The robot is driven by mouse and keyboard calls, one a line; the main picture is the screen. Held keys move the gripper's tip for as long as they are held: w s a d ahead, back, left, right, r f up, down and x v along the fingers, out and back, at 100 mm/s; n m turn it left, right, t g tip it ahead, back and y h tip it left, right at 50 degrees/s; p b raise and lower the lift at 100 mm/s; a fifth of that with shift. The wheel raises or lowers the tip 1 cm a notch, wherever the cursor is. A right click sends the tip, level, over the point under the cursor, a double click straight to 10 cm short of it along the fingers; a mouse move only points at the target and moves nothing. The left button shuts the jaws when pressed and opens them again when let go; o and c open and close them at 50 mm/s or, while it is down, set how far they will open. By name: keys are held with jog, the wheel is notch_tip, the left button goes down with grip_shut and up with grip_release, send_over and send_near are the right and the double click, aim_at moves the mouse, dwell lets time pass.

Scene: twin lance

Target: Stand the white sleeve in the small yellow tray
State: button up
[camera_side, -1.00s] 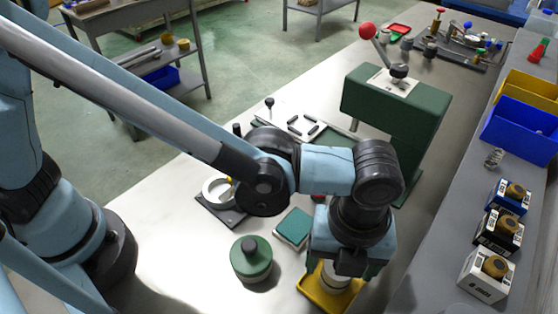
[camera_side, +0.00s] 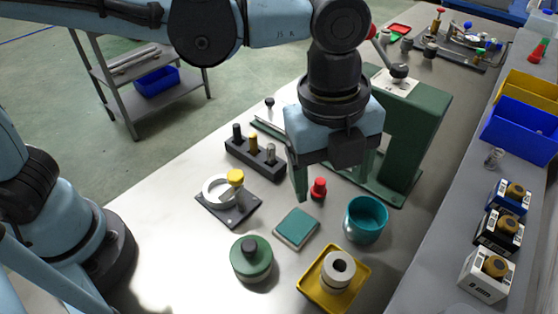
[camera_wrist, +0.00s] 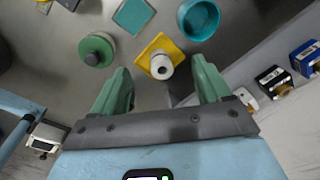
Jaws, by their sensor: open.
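The white sleeve (camera_side: 338,270) stands upright inside the small yellow tray (camera_side: 313,293), with its dark bore facing up. In the wrist view the sleeve (camera_wrist: 161,66) also shows within the yellow tray (camera_wrist: 148,50), ahead of the fingers. My gripper (camera_side: 334,182) is raised above the table, up and back from the tray, and nothing touches the sleeve. In the wrist view my gripper (camera_wrist: 162,84) has its two green fingers wide apart with nothing between them.
A teal cup (camera_side: 366,222), a teal square pad (camera_side: 296,228) and a green lidded round piece (camera_side: 251,260) stand around the tray. A red knob (camera_side: 318,188) stands near my fingers. The green press (camera_side: 405,130) rises behind, to the right.

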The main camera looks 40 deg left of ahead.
jog(key=a+f+n+t, duration=0.2)
jog(key=a+n+t, duration=0.4)
jog(key=a+n, duration=1.9)
jog(key=a, duration=0.3)
jog(key=shift+w+a+f+y, duration=0.2)
jog(key=shift+w+a+y, duration=0.05)
jog(key=shift+y, duration=0.15)
